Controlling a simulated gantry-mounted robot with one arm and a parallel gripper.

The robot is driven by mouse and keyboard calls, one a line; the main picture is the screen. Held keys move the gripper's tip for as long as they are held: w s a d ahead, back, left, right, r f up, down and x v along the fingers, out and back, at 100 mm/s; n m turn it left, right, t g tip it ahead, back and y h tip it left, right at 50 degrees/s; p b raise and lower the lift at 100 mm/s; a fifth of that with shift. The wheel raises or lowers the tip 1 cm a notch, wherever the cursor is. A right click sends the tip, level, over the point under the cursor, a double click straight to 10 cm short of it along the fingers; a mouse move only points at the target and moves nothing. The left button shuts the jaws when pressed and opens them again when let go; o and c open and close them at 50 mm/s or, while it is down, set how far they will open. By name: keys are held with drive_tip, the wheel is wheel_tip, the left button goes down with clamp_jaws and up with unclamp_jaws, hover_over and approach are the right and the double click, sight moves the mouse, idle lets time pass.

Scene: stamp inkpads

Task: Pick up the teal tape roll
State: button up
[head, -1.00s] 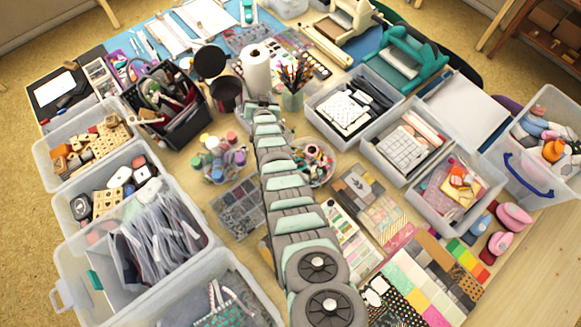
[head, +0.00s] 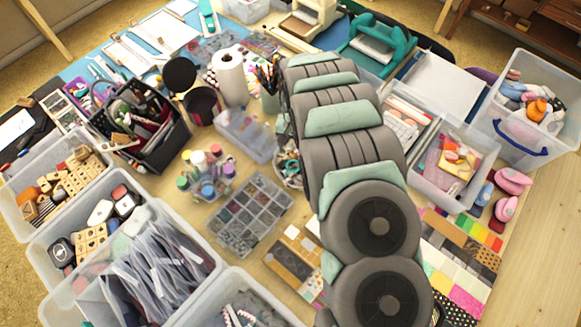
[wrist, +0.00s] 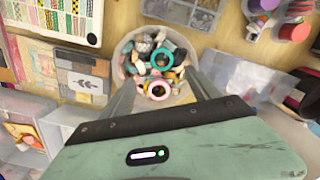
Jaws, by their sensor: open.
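The teal tape roll (wrist: 172,58) lies among several other tape rolls in a clear round bowl (wrist: 120,52) in the wrist view. A pink-rimmed roll (wrist: 157,91) lies close to it, nearer to me. My gripper (wrist: 162,80) is open, with one finger on each side of the picture of the rolls and nothing between them. How high the fingertips are above the rolls I cannot tell. In the head view my arm covers the gripper and most of the bowl (head: 281,172), and I cannot make out the teal roll there.
A divided clear box (head: 250,215) and a group of ink bottles (head: 207,172) stand left of the bowl. Patterned paper sheets (head: 295,262) lie in front. Clear bins (head: 452,165) stand on the right, and a white paper roll (head: 230,78) stands behind. The table is crowded.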

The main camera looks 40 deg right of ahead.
approach(293, 168)
drive_tip(key=shift+s+d+f, duration=0.15)
drive_tip(key=shift+d+f, duration=0.15)
drive_tip(key=shift+d, duration=0.05)
drive_tip(key=shift+w+a+f+p, duration=0.1)
drive_tip(key=shift+a+f+p, duration=0.1)
drive_tip(key=shift+f, duration=1.1)
drive_tip(key=shift+w+a+f+p, duration=0.1)
drive_tip(key=shift+a+f+p, duration=0.1)
drive_tip(key=shift+f, duration=1.05)
drive_tip(key=shift+d+f, duration=0.1)
drive_tip(key=shift+f, duration=0.45)
drive_tip(key=c, duration=1.4)
drive_tip(key=shift+r, duration=0.25)
